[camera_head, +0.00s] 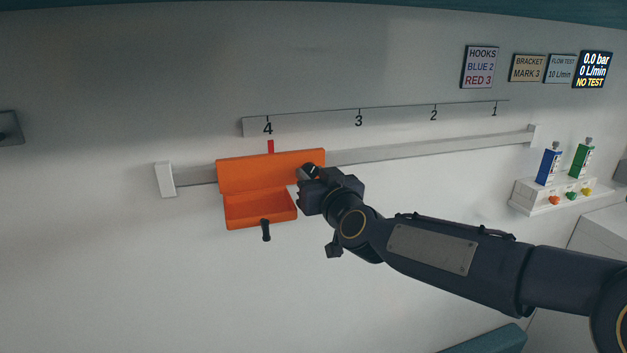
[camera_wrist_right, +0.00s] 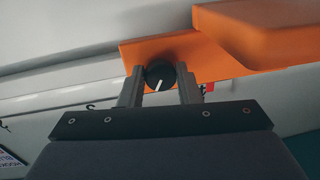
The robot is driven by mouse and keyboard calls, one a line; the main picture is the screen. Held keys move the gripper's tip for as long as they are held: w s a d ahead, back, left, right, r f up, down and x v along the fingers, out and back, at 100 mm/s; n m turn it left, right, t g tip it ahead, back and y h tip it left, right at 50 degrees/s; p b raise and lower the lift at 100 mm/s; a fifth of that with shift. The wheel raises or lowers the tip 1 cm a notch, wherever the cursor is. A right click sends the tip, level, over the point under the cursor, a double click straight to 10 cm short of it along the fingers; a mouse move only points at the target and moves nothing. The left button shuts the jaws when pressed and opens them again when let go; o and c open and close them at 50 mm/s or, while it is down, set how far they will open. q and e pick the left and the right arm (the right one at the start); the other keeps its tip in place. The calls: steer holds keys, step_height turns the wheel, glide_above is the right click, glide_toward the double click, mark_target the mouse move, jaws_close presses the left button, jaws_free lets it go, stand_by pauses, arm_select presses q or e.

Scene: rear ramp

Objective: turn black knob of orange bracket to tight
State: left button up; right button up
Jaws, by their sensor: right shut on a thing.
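The orange bracket (camera_head: 260,172) sits on the grey wall rail, its red pointer (camera_head: 270,146) just below the 4 of the scale. It has an open tray-like lower part. In the right wrist view the bracket plate (camera_wrist_right: 200,50) shows behind the black knob (camera_wrist_right: 160,74), whose white line points down and slightly left. My right gripper (camera_head: 306,175) is at the bracket's right end; in its wrist view the two fingers (camera_wrist_right: 160,84) are shut on the knob, one on each side. The head view mostly hides the knob behind the gripper. My left gripper is not in view.
The rail (camera_head: 440,149) runs right from the bracket, under the numbered scale (camera_head: 390,113). A black handle (camera_head: 265,230) hangs below the bracket. A white shelf (camera_head: 540,203) with blue and green bottles is at the right. Signs (camera_head: 528,68) hang above. The lower left wall is clear.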

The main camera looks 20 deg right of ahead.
steer(key=m+b, duration=0.1)
steer(key=m, duration=0.1)
steer(key=shift+f+m+b, duration=0.2)
steer(key=shift+m+b, duration=0.2)
steer(key=m+b, duration=0.1)
steer(key=m, duration=0.2)
steer(key=m+b, duration=0.2)
steer(key=m, duration=0.2)
steer(key=shift+a+t+h, duration=0.15)
steer(key=shift+t+h, duration=0.15)
steer(key=shift+t, duration=0.1)
steer(key=shift+r+m+b, duration=0.1)
steer(key=shift+m+b, duration=0.65)
steer(key=shift+m, duration=1.05)
steer(key=shift+h, duration=0.3)
steer(key=o, duration=1)
steer(key=shift+c, duration=0.2)
steer(key=shift+r, duration=0.1)
